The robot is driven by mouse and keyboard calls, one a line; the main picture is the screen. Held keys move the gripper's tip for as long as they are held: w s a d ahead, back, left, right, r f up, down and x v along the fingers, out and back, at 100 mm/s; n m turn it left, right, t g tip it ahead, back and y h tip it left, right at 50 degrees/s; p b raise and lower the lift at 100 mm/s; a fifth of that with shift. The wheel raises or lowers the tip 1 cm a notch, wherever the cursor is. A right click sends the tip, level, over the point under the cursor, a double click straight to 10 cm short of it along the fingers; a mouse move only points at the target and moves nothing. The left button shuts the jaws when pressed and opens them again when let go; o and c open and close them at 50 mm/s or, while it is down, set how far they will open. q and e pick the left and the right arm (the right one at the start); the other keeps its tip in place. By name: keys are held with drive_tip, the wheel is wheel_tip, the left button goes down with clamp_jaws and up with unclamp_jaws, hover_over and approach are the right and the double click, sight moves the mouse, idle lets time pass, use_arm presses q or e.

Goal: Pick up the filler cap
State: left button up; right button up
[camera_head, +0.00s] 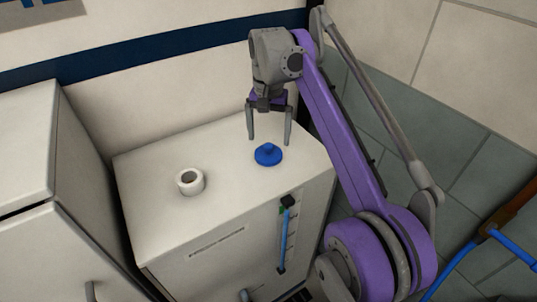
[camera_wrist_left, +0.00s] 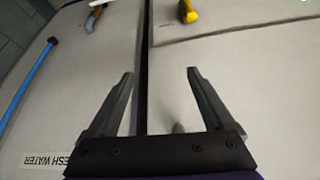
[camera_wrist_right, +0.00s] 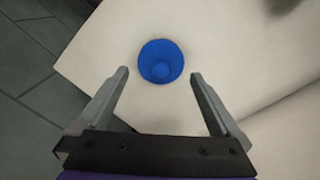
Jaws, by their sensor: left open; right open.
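The blue filler cap (camera_head: 268,155) lies on top of the white tank box (camera_head: 225,205), towards its right side. It has a round base with a raised knob. My right gripper (camera_head: 269,140) is open and points down just above and behind the cap, with nothing between its fingers. In the right wrist view the cap (camera_wrist_right: 161,62) sits just beyond the open fingertips (camera_wrist_right: 158,75), roughly centred between them. My left gripper (camera_wrist_left: 162,72) is open and empty in the left wrist view, and is out of the head view.
A white ring-shaped filler neck (camera_head: 190,181) stands on the box left of the cap. A blue level gauge (camera_head: 286,235) is on its front. A white cabinet (camera_head: 40,200) stands at left. Yellow-handled things (camera_wrist_left: 187,11) show in the left wrist view.

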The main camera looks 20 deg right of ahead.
sight(268, 145)
drive_tip(key=f+b, duration=0.1)
drive_tip(key=f, duration=0.4)
drive_tip(key=shift+w+f, duration=0.15)
drive_tip(key=shift+w, duration=0.05)
drive_tip(key=c, duration=0.9)
